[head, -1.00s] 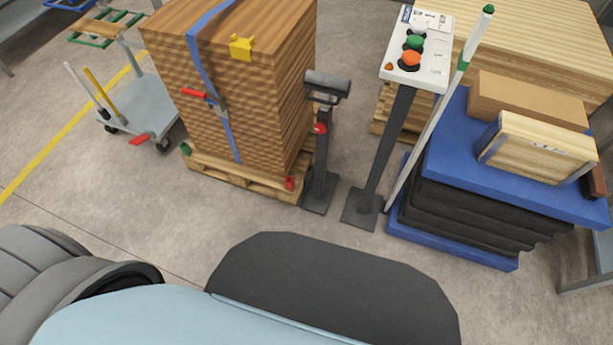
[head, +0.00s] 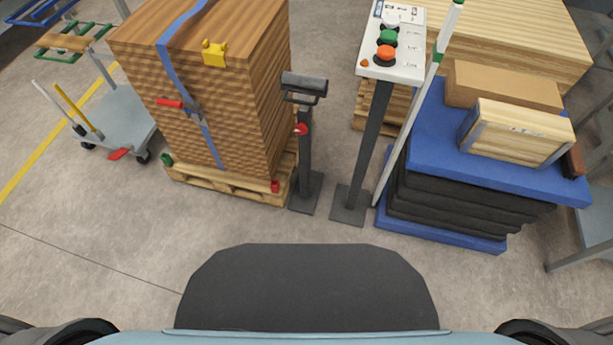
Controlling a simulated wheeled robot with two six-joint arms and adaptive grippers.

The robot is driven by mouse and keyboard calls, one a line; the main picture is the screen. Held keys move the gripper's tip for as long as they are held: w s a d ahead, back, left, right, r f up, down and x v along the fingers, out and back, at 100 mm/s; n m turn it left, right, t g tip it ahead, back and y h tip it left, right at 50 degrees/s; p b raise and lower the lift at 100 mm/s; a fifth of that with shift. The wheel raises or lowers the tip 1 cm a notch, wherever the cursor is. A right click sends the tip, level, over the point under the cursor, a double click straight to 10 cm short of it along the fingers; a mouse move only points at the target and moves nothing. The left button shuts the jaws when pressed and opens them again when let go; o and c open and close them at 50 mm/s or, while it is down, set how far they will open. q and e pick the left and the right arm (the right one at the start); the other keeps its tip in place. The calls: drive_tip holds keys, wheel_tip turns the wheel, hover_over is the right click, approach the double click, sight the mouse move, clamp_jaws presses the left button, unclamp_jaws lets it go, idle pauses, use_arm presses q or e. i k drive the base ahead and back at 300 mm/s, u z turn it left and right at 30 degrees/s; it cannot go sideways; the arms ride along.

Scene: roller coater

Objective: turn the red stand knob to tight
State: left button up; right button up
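The red stand knob (head: 301,129) is a small red knob on the upright post of a dark roller stand (head: 305,155). The stand has a grey roller (head: 304,83) on top and a flat square foot on the floor. It stands between the strapped wood stack and the control pedestal. The knob's setting is too small to read. Neither of my grippers is in view; only dark rounded parts of my own body show at the bottom corners.
A strapped wood stack (head: 215,110) on a pallet (head: 232,188) stands left of the stand. A control pedestal (head: 367,140) with several buttons stands right of it, beside a leaning pole (head: 414,120) and a blue-topped pile (head: 440,140). The floor in front is clear.

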sight(301, 128)
drive_tip(key=z, duration=1.6)
drive_tip(key=i, duration=0.9)
drive_tip(key=u, duration=1.3)
